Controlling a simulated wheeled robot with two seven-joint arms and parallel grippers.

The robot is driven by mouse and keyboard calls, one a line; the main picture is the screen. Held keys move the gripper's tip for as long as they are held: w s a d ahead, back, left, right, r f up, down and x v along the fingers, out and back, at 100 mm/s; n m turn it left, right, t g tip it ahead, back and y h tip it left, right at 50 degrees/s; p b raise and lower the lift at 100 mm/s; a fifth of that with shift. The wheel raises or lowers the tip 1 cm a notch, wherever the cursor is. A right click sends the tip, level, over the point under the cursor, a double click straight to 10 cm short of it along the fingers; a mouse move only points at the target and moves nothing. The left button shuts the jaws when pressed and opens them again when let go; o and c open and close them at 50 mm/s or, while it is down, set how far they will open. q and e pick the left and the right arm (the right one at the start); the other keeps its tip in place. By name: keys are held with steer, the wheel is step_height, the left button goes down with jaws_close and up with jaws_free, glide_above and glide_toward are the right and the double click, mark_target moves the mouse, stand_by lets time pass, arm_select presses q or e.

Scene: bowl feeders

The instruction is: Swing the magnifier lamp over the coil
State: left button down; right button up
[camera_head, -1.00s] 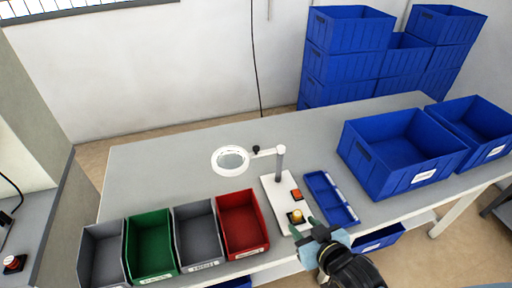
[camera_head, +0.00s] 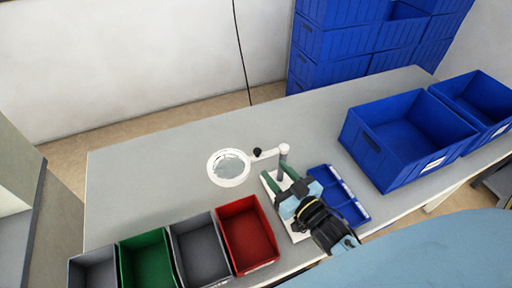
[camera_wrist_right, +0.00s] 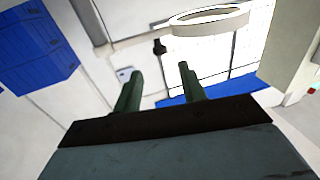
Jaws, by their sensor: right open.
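The magnifier lamp (camera_head: 229,168) is a white ring lens on a short white arm with a black knob (camera_head: 257,152). Its arm joins a grey post (camera_head: 283,162) on a white base plate. The ring hangs over bare bench, left of the base. My right gripper (camera_head: 279,179) is open and empty, its green fingers close to the post. In the right wrist view, the ring (camera_wrist_right: 208,22) and knob show beyond the two apart fingertips (camera_wrist_right: 158,72). The coil is hidden, with my right gripper and wrist over the base plate. My left gripper is not in view.
A blue shallow tray (camera_head: 339,194) lies just right of my right gripper. Red (camera_head: 247,236), grey and green bins line the front edge. Large blue crates (camera_head: 405,140) stand at the right. The bench's back left is clear.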

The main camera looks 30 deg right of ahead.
mark_target(260, 154)
steer(key=w, duration=0.4)
steer(key=shift+a, duration=0.3)
steer(key=w, duration=0.4)
steer(key=shift+w+a, duration=0.35)
steer(key=shift+w, duration=0.35)
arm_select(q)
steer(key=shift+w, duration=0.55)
arm_select(e)
jaws_close()
